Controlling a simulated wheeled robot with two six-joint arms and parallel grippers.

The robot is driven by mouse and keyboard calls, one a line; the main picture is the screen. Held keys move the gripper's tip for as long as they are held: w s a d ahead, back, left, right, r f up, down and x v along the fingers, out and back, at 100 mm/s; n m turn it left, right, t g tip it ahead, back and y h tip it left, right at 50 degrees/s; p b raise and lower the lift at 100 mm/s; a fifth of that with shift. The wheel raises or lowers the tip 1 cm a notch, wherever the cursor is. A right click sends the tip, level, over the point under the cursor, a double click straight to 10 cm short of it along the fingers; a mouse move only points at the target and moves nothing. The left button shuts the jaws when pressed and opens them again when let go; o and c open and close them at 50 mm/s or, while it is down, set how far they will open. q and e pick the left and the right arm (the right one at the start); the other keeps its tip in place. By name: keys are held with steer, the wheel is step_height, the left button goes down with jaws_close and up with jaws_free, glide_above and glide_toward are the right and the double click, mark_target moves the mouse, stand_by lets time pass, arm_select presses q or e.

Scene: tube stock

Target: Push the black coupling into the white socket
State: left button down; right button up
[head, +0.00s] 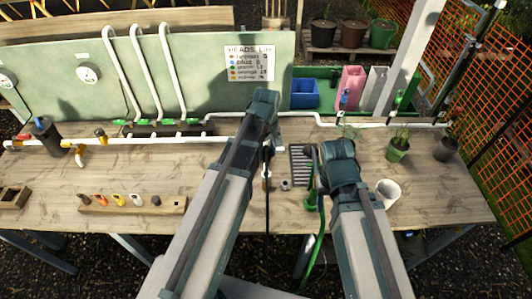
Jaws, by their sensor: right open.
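A small black piece (180,201), which looks like the black coupling, sits at the right end of a wooden strip on the left of the bench. A white piece (135,199) is in the same strip; I cannot tell whether it is the white socket. My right gripper (317,176) is open above the bench, right of the grey slotted grate, and far to the right of the black piece. My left gripper (268,153) points down near the middle of the bench, partly hidden by its own arm. I cannot make out its jaws.
The wooden strip (105,206) also holds brown, orange and yellow pieces. White pipework (120,141) runs along the back of the bench. A slotted grate (300,165), a white cup (388,192) and a potted plant (398,150) stand near my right arm.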

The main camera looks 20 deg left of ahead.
mark_target(267, 145)
arm_select(q)
steer(key=shift+f+b, duration=2.75)
steer(key=shift+f, duration=0.1)
steer(key=shift+s+f+b, duration=0.1)
steer(key=shift+f+b, duration=1.8)
steer(key=shift+b, duration=0.1)
steer(key=shift+c, duration=1.7)
jaws_free()
steer(key=shift+r, duration=0.1)
step_height(267, 145, up, 14)
steer(key=p, duration=1.4)
steer(key=shift+f, duration=0.2)
